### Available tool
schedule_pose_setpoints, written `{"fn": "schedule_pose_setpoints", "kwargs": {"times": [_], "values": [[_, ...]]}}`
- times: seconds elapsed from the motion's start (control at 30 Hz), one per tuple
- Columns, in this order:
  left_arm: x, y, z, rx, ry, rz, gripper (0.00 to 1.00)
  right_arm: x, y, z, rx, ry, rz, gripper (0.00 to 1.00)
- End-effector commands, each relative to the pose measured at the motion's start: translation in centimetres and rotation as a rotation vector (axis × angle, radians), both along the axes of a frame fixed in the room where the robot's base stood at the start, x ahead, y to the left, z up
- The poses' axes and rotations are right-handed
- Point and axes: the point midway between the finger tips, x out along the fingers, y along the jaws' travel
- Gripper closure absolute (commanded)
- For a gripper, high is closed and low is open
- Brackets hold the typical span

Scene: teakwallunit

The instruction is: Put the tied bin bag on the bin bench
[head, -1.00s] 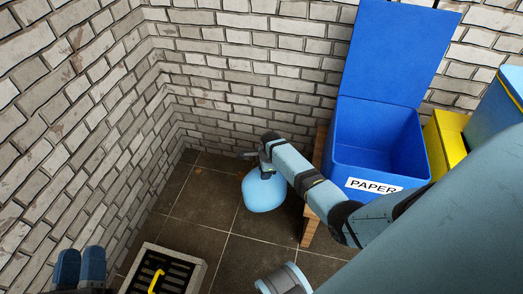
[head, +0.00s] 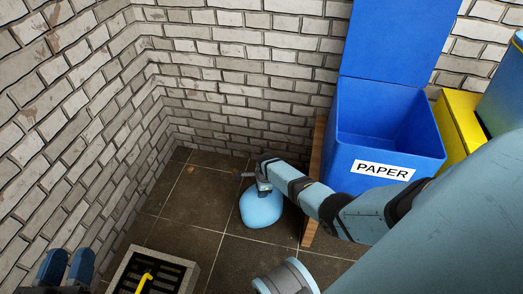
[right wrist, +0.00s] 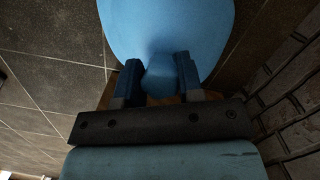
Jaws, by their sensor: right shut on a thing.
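The tied bin bag (head: 262,208) is light blue and rounded, and shows left of the bench, over the dark tiled floor. My right gripper (head: 263,184) is shut on its tied neck at the top. In the right wrist view the bag (right wrist: 165,28) fills the top, its neck between the two fingers of the gripper (right wrist: 158,78). I cannot tell whether the bag touches the floor. The wooden bin bench (head: 317,165) stands right of the bag, mostly hidden under the blue bin and behind my right arm. My left gripper (head: 66,267) is open and empty at the lower left.
A blue bin (head: 348,150) marked PAPER stands on the bench with its lid up. A yellow bin (head: 460,121) is to its right. Brick walls close the left and back. A floor drain (head: 195,271) with a yellow handle is at the front left.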

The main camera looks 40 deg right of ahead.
Motion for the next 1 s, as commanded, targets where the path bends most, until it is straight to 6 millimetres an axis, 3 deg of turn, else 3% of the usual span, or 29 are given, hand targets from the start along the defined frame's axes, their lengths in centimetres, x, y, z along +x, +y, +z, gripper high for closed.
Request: {"fn": "schedule_pose_setpoints", "kwargs": {"times": [0.23, 0.67, 0.7, 0.77, 1.0], "values": [[1.1, 0.7, -0.2, 0.079, -0.139, 0.006, 0.63, 0.1, 0.0, -3.4, 0.001, -0.001, -0.001, 1.0], [1.2, 0.8, 0.2, 0.092, -0.166, 0.009, 0.63, 0.1, 0.0, -3.8, 0.001, -0.001, -0.001, 1.0], [1.2, 0.8, 0.3, 0.092, -0.167, 0.009, 0.63, 0.0, 0.0, -3.7, 0.0, 0.001, 0.0, 0.56], [1.2, 0.7, 0.3, 0.091, -0.167, 0.009, 0.63, 0.0, 0.0, -3.7, 0.0, 0.001, 0.0, 0.43], [1.1, 0.8, 0.3, 0.091, -0.165, 0.008, 0.63, 0.0, 0.0, -3.7, 0.0, 0.001, 0.0, 0.4]]}}
